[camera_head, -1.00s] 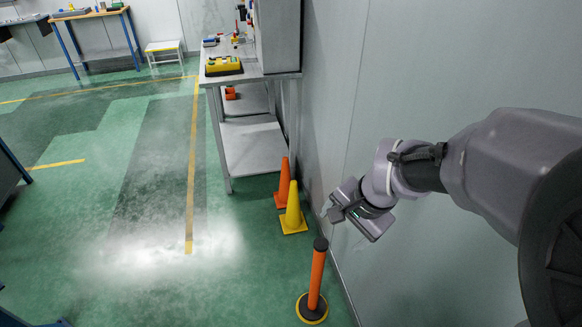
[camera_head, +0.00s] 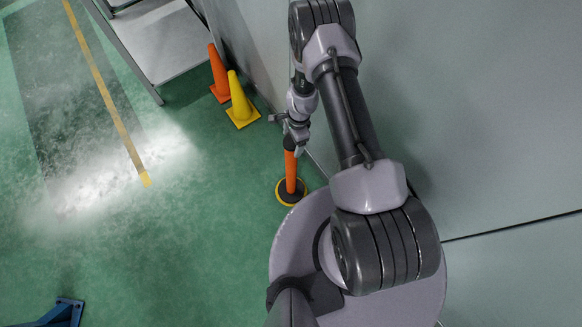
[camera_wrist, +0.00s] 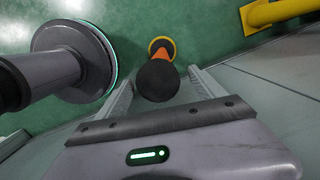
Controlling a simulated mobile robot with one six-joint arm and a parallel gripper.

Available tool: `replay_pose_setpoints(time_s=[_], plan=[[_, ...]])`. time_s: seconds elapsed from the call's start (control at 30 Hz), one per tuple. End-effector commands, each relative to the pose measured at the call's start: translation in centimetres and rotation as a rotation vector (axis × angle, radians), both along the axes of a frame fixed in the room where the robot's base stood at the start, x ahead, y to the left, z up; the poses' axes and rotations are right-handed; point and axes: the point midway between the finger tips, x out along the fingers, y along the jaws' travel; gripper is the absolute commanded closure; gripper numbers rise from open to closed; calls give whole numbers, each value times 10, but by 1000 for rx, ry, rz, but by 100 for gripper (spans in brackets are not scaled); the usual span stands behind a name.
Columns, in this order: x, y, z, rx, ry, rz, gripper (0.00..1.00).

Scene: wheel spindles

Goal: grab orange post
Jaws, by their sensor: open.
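The orange post (camera_head: 291,172) stands upright on the green floor near the wall, on a round dark base with a yellow rim. My gripper (camera_head: 291,136) is at the top of the post and hides its upper end in the head view. In the wrist view, the post's dark round cap (camera_wrist: 158,82) shows between the two spread fingers of my gripper (camera_wrist: 160,78), with some orange and the yellow-rimmed base beyond it. The fingers are open, with gaps on both sides of the cap. How far the cap sits in depth between them is hard to tell.
A yellow cone (camera_head: 239,102) and an orange cone (camera_head: 218,75) stand up-left of the post. A metal table (camera_head: 165,50) is beyond them. The grey wall (camera_head: 490,110) runs close on the right.

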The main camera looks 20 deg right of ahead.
Motion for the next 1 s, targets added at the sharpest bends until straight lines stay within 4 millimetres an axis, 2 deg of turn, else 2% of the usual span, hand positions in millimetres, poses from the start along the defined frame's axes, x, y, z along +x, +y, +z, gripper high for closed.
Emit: replay_pose_setpoints(time_s=[0.17, 0.33, 0.57, 0.9, 0.97, 1.0], plan=[[-2, 3, -19, 0, 1, 2, 21], [-5, 8, -53, 1, 2, 0, 21], [-4, 9, -55, 0, 0, 1, 21], [-4, 9, -55, 1, 0, 1, 88], [-4, 9, -55, 1, 0, 1, 100], [-4, 9, -55, 1, 0, 1, 100]])
